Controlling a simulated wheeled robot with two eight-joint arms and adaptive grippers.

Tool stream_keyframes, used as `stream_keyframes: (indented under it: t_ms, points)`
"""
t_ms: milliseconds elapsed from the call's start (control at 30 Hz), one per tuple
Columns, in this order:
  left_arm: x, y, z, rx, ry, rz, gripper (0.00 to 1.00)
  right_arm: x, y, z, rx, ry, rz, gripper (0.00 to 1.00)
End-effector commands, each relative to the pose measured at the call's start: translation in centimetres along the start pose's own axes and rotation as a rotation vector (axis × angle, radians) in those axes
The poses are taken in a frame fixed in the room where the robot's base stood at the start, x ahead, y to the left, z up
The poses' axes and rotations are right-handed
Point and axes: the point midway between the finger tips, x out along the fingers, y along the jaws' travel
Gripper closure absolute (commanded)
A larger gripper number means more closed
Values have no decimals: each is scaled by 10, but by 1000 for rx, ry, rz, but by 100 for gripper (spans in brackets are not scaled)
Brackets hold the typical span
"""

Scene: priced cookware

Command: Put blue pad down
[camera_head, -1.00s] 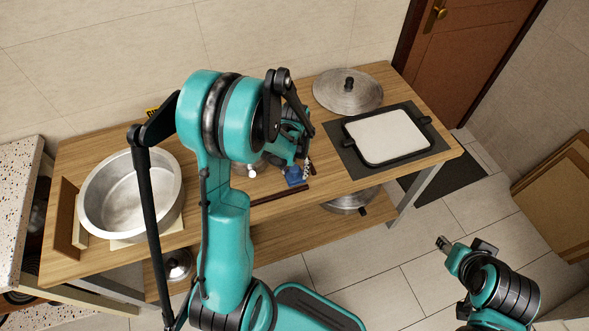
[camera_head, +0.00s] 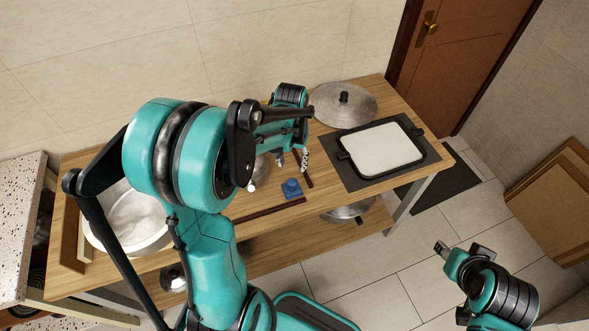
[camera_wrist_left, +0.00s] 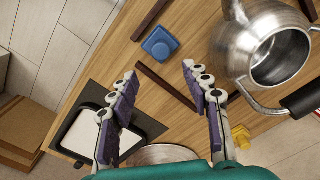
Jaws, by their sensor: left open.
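The blue pad (camera_head: 291,189) lies on the wooden table, near its front edge, just right of a metal kettle. It also shows in the left wrist view (camera_wrist_left: 160,43), beyond my fingertips and apart from them. My left gripper (camera_head: 303,157) is above the table behind the pad. In the left wrist view its two purple-padded fingers (camera_wrist_left: 154,80) are spread wide with nothing between them. My right gripper (camera_head: 464,246) is over the floor at the right, away from the table; its fingertips appear apart.
A metal kettle (camera_wrist_left: 262,50) stands close to the left gripper's finger. Dark strips (camera_wrist_left: 165,87) lie on the table. A white-topped griddle (camera_head: 383,149) and a round lid (camera_head: 343,102) are to the right. A large pan (camera_head: 130,222) is at the left, partly behind my arm.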

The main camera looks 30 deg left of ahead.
Motion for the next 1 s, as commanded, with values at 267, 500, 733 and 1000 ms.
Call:
stream_keyframes:
  t_ms: [267,500,733,1000]
  points:
    - [-57,31,40,75,185,7,52,0,0,0,0,0,0,60]
    - [-95,60,93,162,422,35,52,0,0,0,0,0,0,60]
    - [-102,74,124,215,574,65,52,0,0,0,0,0,0,60]
    - [-104,77,130,226,613,74,52,0,0,0,0,0,0,60]
